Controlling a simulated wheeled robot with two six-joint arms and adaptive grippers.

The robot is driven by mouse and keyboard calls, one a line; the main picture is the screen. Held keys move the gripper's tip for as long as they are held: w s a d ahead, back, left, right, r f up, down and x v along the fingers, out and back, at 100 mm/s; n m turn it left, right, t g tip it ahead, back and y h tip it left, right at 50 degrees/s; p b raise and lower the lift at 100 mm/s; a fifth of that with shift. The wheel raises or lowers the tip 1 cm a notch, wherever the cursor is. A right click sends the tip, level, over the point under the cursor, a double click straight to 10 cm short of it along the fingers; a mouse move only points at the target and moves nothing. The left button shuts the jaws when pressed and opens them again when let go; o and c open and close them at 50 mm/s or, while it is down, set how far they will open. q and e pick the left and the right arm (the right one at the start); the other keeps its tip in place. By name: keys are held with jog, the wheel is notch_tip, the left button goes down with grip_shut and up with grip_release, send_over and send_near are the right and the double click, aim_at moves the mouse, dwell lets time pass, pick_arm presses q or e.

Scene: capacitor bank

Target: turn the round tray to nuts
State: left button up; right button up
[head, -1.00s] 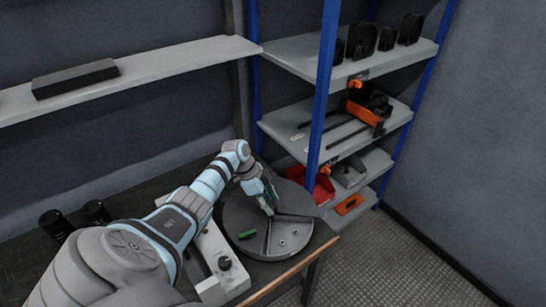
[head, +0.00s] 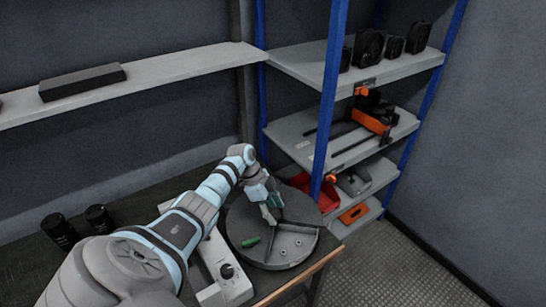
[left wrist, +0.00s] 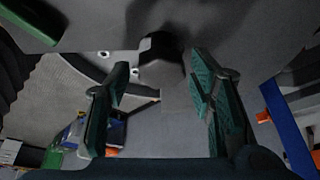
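The round grey tray (head: 240,220) lies on the dark table, with raised dividers splitting its top. Small metal nuts (head: 284,251) lie in the compartment nearest the front right; the left wrist view shows nuts (left wrist: 135,72) too. A green piece (head: 250,241) lies in the left part of the tray. My left gripper (head: 269,209) is over the tray's middle, pointing down. In the left wrist view its green fingers (left wrist: 160,102) stand apart, with a dark faceted knob (left wrist: 162,62) showing between them. I cannot tell whether they touch it. My right gripper is not in view.
A white box with a black knob (head: 211,272) sits left of the tray. Two black cylinders (head: 98,218) stand at the table's back left. A blue-posted shelf rack (head: 329,100) with bins rises close behind and right of the tray. Floor at right is clear.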

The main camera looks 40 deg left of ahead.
pick_arm(q)
jog(key=shift+r, duration=0.15)
jog(key=v, duration=1.1)
jog(key=shift+s+a+r, duration=0.15)
jog(key=shift+r, duration=0.2)
